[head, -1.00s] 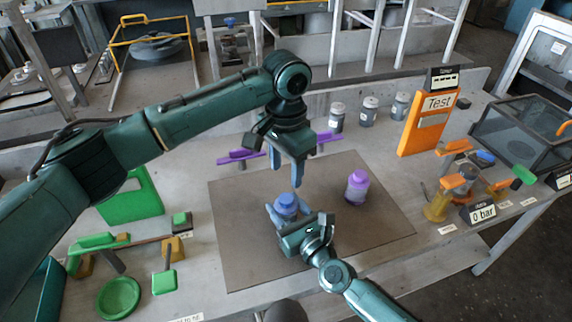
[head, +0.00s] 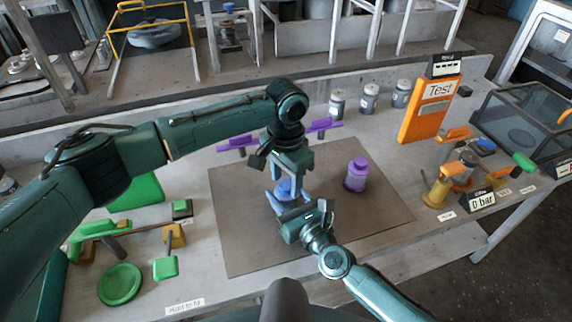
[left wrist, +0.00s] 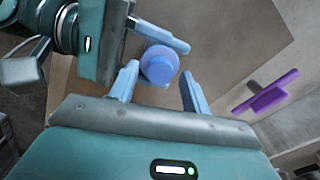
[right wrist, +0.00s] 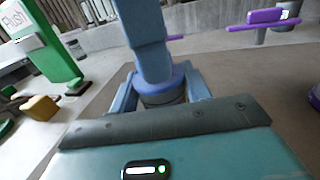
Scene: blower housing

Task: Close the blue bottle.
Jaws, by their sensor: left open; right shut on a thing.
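The blue bottle (head: 287,188) stands upright on the brown mat (head: 240,240). Its round blue cap (left wrist: 160,63) sits on top; I cannot tell how tightly. My right gripper (head: 281,197) is shut around the bottle from the front, below the cap. The bottle's grey body (right wrist: 162,98) shows between its fingers in the right wrist view. My left gripper (head: 291,180) is above, pointing down, with its open fingers on either side of the cap. In the left wrist view the fingers (left wrist: 158,82) stand apart from the cap. The left hand partly hides the bottle in the head view.
A purple bottle (head: 357,175) stands on the mat to the right. Several grey jars (head: 369,98) line the back. An orange Test panel (head: 430,108) is at the right, and green parts (head: 120,284) lie at the left. The mat's front is clear.

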